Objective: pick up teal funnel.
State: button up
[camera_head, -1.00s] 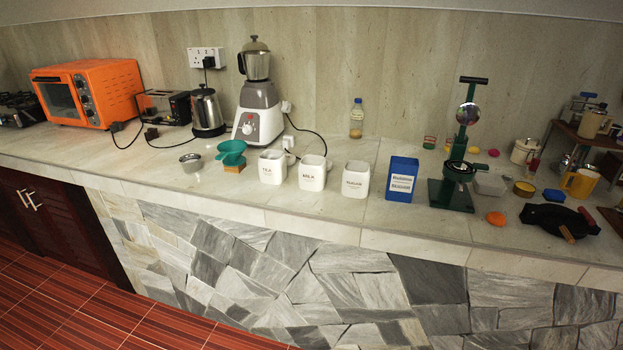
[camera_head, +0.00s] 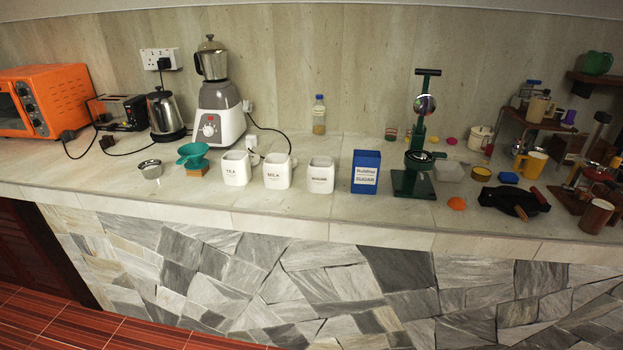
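The teal funnel (camera_head: 193,153) stands on a small wooden block (camera_head: 197,171) at the left of the stone counter. It has a wide upper rim and narrows downward. It is between a small metal bowl (camera_head: 150,168) on its left and the white TEA canister (camera_head: 236,168) on its right. My gripper is not in view, so its state does not show.
The blender (camera_head: 219,112) stands behind the funnel, with the kettle (camera_head: 165,115) to its left. White MILK (camera_head: 277,171) and SUGAR (camera_head: 320,176) canisters, a blue box (camera_head: 366,171) and a green press (camera_head: 418,150) stand farther right. The counter's front edge (camera_head: 190,204) is clear before the funnel.

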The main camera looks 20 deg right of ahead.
aim_at(192, 162)
jog(key=i+j, duration=0.25)
jog(key=j, duration=0.2)
jog(key=i+j+z, duration=0.1)
jog(key=i+j, duration=0.2)
jog(key=j, duration=0.2)
jog(key=i+j, duration=0.25)
jog(key=j, duration=0.25)
jog(key=i+j+z, duration=0.15)
jog(key=j, duration=0.3)
jog(key=i+j, duration=0.35)
jog(key=j, duration=0.2)
jog(key=i+j+z, duration=0.1)
jog(key=i+j, duration=0.15)
jog(key=j, duration=0.25)
jog(key=i+j, duration=0.2)
jog(key=j, duration=0.35)
jog(key=i+j+z, duration=0.1)
jog(key=j, duration=0.4)
jog(key=i, duration=0.1)
